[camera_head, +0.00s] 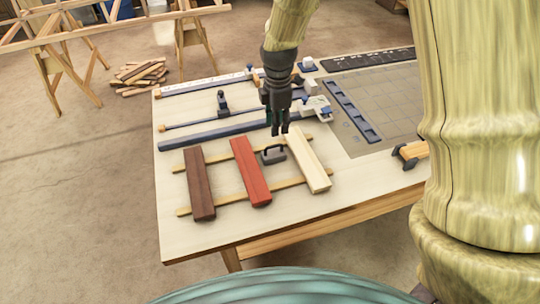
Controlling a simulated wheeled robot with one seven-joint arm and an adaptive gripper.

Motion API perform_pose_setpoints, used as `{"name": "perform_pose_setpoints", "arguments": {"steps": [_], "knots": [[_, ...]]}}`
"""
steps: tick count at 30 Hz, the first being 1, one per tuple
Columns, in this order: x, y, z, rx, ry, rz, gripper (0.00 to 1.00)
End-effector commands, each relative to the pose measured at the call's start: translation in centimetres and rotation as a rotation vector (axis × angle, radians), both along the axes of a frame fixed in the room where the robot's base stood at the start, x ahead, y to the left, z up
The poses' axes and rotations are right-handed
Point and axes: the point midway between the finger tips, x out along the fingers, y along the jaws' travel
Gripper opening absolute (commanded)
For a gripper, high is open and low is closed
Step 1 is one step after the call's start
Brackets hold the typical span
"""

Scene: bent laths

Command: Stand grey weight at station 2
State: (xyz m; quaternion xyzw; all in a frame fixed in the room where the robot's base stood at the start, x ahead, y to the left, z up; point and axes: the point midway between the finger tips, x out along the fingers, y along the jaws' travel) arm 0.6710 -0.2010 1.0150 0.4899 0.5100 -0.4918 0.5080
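A small dark grey weight with an arched handle (272,155) stands upright on the table between the red board and the cream board. My gripper (280,132) points down above and slightly behind the weight, close to the top end of the cream board. Its two dark fingers show a narrow gap with nothing between them, and it looks apart from the weight. The brown board (199,184), red board (250,172) and cream board (307,160) lie across two thin wooden strips. No station number is readable in this view, so I cannot tell which place is station 2.
The wooden table (185,240) also carries blue bars and clamps (222,103) behind the boards. An orange-and-black clamp (411,153) sits at the right edge. The table's front left is clear.

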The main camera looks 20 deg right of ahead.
Motion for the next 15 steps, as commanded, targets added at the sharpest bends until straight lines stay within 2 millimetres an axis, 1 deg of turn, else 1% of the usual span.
{"name": "perform_pose_setpoints", "arguments": {"steps": [1,5,8,15], "knots": [[0.0,0.1,-0.7,0.0,-0.001,0.002,0.35],[0.1,0.4,-1.1,0.0,0.0,0.007,0.35],[0.1,0.7,-1.8,0.0,0.002,0.009,0.35],[0.2,0.8,-4.6,0.0,0.002,0.012,0.35]]}}
